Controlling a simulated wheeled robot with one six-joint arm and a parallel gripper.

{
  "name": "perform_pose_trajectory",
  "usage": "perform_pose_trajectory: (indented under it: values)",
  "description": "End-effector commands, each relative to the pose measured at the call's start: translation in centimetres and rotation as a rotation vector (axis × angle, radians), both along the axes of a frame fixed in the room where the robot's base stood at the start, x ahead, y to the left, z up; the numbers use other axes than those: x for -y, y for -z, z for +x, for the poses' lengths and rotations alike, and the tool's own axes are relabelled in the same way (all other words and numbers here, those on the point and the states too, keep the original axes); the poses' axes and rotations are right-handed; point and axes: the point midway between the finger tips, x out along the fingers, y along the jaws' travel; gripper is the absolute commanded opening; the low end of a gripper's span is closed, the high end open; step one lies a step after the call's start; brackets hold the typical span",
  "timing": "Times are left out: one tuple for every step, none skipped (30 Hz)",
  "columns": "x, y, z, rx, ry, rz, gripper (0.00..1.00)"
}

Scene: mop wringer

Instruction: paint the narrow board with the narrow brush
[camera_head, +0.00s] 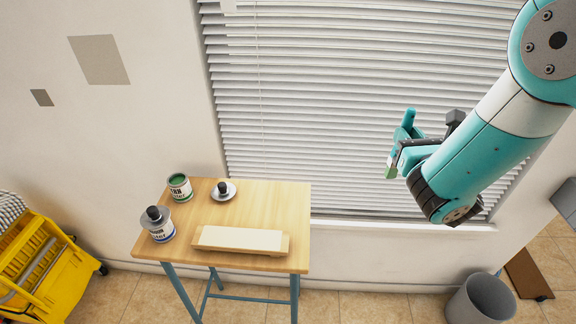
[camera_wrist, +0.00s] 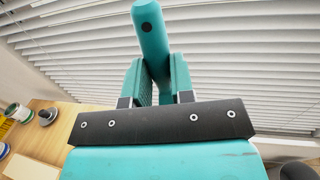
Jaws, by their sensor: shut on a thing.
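My gripper (camera_head: 402,147) is up in front of the window blinds, right of the table and apart from it. It is shut on a teal-handled tool, likely the narrow brush (camera_head: 410,117). A small green and pale end shows below the jaws. In the wrist view the brush handle (camera_wrist: 151,35) stands between the two fingers; its lower end is hidden. A can with a green inside (camera_head: 180,187) stands at the back left of the table.
A blue-labelled can (camera_head: 162,232) with a dark knob-like thing stands on the wooden table (camera_head: 275,200). A yellow mop wringer (camera_head: 45,265) is at left. A grey bin (camera_head: 482,300) stands on the floor at right.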

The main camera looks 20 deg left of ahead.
Motion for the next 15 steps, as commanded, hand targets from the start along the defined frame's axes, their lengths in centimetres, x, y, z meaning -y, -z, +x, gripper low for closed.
perform_pose_trajectory:
  values:
    - [-3.0,-0.2,-1.7,-0.002,-0.07,-0.001,0.0]
    - [-4.6,-0.2,-2.6,-0.001,-0.109,-0.001,0.0]
    - [-6.7,-0.2,-4.1,0.0,-0.163,0.0,0.0]
    - [-8.2,-0.2,-5.2,0.0,-0.202,0.0,0.0]
    - [-9.7,-0.2,-6.3,0.0,-0.241,0.0,0.0]
    - [-11.5,-0.3,-7.9,0.0,-0.292,-0.001,0.0]
    - [-12.7,-0.3,-9.1,0.0,-0.328,-0.001,0.0]
    - [-13.9,-0.3,-10.2,-0.001,-0.362,0.0,0.0]
    - [-15.3,-0.3,-11.7,0.001,-0.406,0.001,0.0]
    - [-16.2,-0.3,-12.8,0.001,-0.436,0.002,0.0]
    - [-17.1,-0.3,-13.7,0.001,-0.463,0.002,0.0]
    - [-18.0,-0.4,-14.9,0.001,-0.496,0.002,0.0]
    - [-18.6,-0.4,-15.7,0.002,-0.517,0.003,0.0]
    - [-19.2,-0.4,-16.5,0.003,-0.537,0.004,0.0]
    - [-19.7,-0.4,-17.3,0.003,-0.558,0.004,0.0]
